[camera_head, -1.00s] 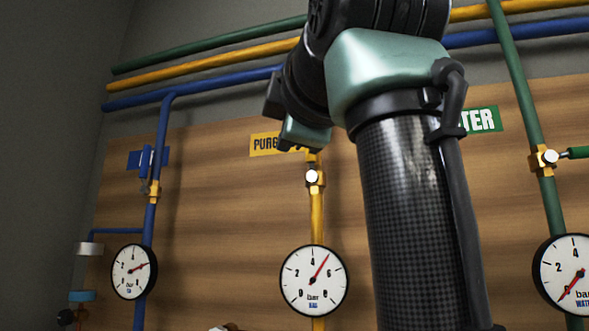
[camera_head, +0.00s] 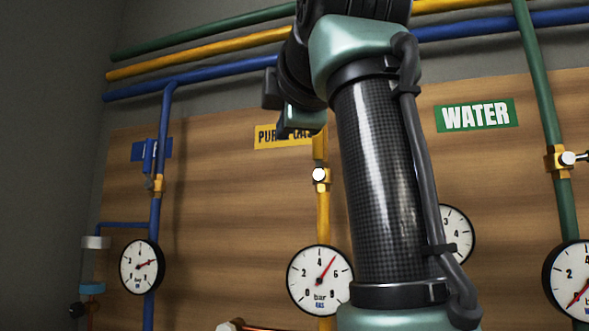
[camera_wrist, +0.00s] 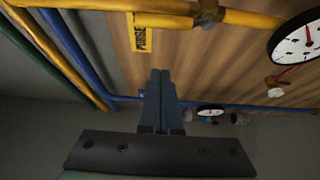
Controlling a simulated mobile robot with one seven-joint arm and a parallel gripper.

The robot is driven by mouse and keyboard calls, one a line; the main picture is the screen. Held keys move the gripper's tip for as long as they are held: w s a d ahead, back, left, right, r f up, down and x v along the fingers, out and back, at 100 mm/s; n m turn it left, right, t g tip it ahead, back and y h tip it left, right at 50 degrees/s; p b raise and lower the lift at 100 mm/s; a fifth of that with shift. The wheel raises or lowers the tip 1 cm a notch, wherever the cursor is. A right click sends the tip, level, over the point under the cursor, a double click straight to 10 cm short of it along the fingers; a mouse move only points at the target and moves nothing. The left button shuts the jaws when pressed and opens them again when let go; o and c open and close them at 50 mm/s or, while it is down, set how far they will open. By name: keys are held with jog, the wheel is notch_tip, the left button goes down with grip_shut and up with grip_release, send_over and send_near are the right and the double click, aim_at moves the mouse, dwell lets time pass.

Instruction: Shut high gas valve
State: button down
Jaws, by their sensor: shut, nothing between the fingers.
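The gas valve (camera_head: 320,176) is a brass body with a white round end on the yellow pipe (camera_head: 323,218), below the yellow purge gas sign (camera_head: 283,137). In the wrist view the valve body (camera_wrist: 208,14) is at the top edge, and a thicker yellow bar (camera_wrist: 160,21) runs left from it along the pipe. My gripper (camera_wrist: 160,73) shows blue fingers pressed together, with nothing between them. Their tips point toward the wood panel, below the sign and bar in that view, apart from both in the picture. In the head view my arm hides the fingers.
A gas gauge (camera_head: 320,281) sits below the valve. A blue pipe (camera_head: 163,130) with a blue-handled valve (camera_head: 154,181) stands left, a green water pipe (camera_head: 541,90) right. Another gauge (camera_head: 456,234) is partly behind my arm. Horizontal pipes cross above the wood panel (camera_head: 215,210).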

aim_at(318, 146)
jog(key=w+d+p, duration=0.1)
jog(key=w+p, duration=0.1)
jog(key=w+d+p, duration=0.1)
jog(key=w+d, duration=0.1)
jog(key=shift+p, duration=0.35)
jog(key=shift+a, duration=0.1)
jog(key=shift+s, duration=0.1)
